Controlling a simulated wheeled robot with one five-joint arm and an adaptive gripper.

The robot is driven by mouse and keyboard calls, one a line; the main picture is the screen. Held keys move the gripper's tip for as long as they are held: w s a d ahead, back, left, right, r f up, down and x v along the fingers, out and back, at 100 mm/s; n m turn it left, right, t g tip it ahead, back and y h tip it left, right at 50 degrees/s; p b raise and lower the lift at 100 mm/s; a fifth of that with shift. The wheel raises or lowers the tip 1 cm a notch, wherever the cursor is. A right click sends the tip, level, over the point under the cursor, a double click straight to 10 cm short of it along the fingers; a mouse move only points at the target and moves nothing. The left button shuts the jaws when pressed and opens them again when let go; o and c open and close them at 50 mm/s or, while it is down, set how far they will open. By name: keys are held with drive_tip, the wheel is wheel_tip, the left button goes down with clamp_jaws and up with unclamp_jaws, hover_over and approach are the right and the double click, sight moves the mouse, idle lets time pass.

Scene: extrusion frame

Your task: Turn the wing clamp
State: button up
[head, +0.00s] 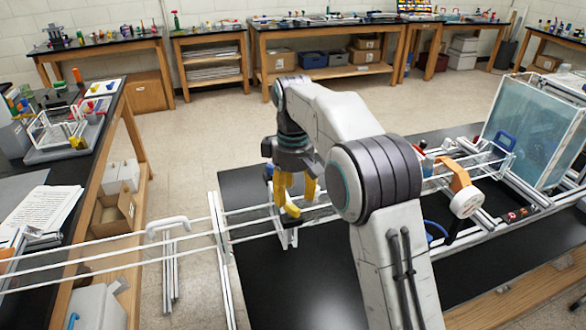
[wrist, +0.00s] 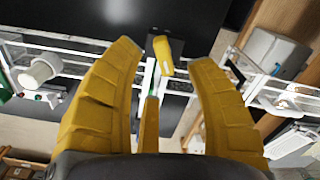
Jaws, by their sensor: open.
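My gripper (head: 294,197) points down over the long white extrusion rails, left of the middle in the head view. In the wrist view its two thick yellow fingers (wrist: 166,56) are spread apart with a clear gap. A small yellow piece with a pale end face (wrist: 163,52), apparently the wing clamp, shows between the fingertips, at the rail. A narrow yellow strip (wrist: 149,122) lies below it in the picture; I cannot tell whether it belongs to the clamp. Neither finger visibly grips anything. In the head view the fingers and arm largely hide the clamp.
White rails (head: 100,257) run across the black tabletop (head: 290,280) and out past its left side. An orange bracket with a white disc (head: 464,190) and a clear tank (head: 532,132) stand to the right. A side bench (head: 105,150) is at left.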

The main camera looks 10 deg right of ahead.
sight(294, 205)
wheel_tip(294, 205, up, 8)
idle(0.5)
drive_tip(key=shift+f, duration=0.1)
drive_tip(key=s+d+r+m+t, duration=0.1)
drive_tip(key=s+d+r+m, duration=0.1)
drive_tip(key=s+d, duration=0.35)
drive_tip(key=s+d+r+m+t, duration=0.1)
drive_tip(key=s+d+r+m, duration=0.1)
drive_tip(key=s, duration=0.7)
drive_tip(key=s+d+f+m+t, duration=0.1)
drive_tip(key=s+f, duration=0.4)
drive_tip(key=s, duration=0.2)
drive_tip(key=s+d+f+m+t, duration=0.1)
drive_tip(key=s+d+f+m, duration=0.1)
drive_tip(key=s+f, duration=0.3)
drive_tip(key=s, duration=0.3)
drive_tip(key=shift+s+m+t, duration=0.15)
drive_tip(key=shift+m+t, duration=0.15)
drive_tip(key=shift+t, duration=0.1)
